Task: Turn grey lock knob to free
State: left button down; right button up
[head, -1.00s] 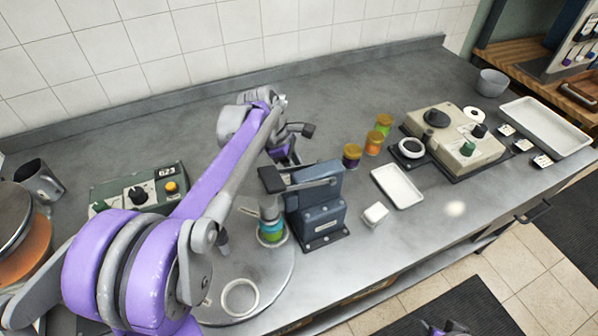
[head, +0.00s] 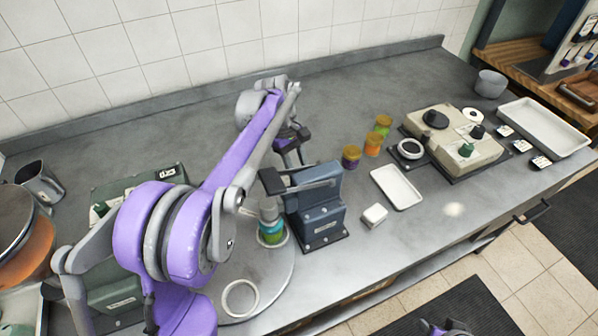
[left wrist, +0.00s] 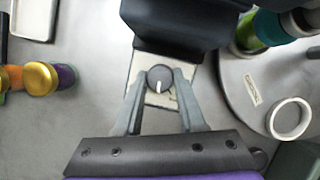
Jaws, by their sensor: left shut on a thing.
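The grey lock knob (left wrist: 160,79) is round with a white pointer line, on a pale plate (left wrist: 152,98) at the foot of a dark blue-grey machine. In the left wrist view its pointer points down the picture, toward my wrist. My left gripper (left wrist: 160,84) has a finger on each side of the knob and is shut on it. In the head view the blue-grey machine (head: 318,205) stands mid-counter, with my left gripper (head: 291,143) at its back side; the knob is hidden there. A small part of my right arm (head: 443,328) shows at the bottom edge; its fingers are not clear.
A round turntable (head: 278,270) with a banded jar (head: 271,232) and a white ring (head: 240,297) adjoins the machine. Several lidded jars (head: 372,145), a white tray (head: 397,188) and a beige control unit (head: 455,140) stand to the right. The back of the counter is clear.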

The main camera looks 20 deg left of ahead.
pick_arm(q)
jog(key=m, duration=0.2)
jog(key=m+g+y, duration=0.1)
jog(key=m, duration=0.2)
jog(key=shift+w+d+m+g, duration=0.1)
jog(key=shift+w+m+g, duration=0.05)
jog(key=shift+m+g, duration=0.15)
jog(key=shift+d+m+g+y+p, duration=0.15)
jog(key=shift+m+y, duration=0.35)
jog(key=shift+m, duration=0.6)
jog(key=shift+a+m+g+y+p, duration=0.1)
jog(key=shift+m+g+y+p, duration=0.3)
jog(key=shift+m, duration=0.7)
jog(key=c, duration=0.5)
grip_release()
jog(key=p+v, duration=0.1)
jog(key=v, duration=0.9)
jog(key=shift+r, duration=0.4)
jog(key=shift+w+d, duration=0.1)
jog(key=shift+d, duration=0.1)
